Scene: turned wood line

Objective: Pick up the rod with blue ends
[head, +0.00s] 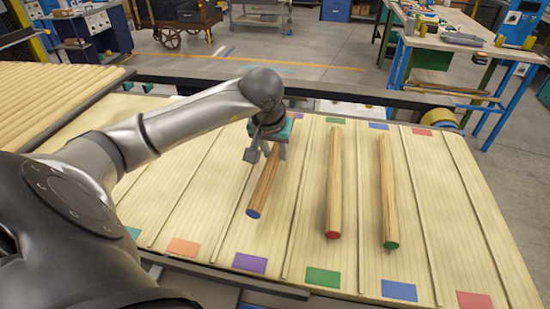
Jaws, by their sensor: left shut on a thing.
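The rod with a blue end (266,187) is a plain wooden cylinder; its near end is blue and its far part is hidden behind my gripper. My left gripper (268,154) comes down from above and is shut on this rod at its upper part. I cannot tell whether the rod is clear of the board. A rod with a red end (333,185) and a rod with a green end (387,190) lie to the right, apart from the gripper. My right gripper is not in view.
The wooden board (455,200) has raised dividers and coloured patches along its near and far edges, including a purple patch (250,263) and a green patch (323,278). A ribbed wooden panel (55,95) is at left. A workbench (455,38) stands behind right.

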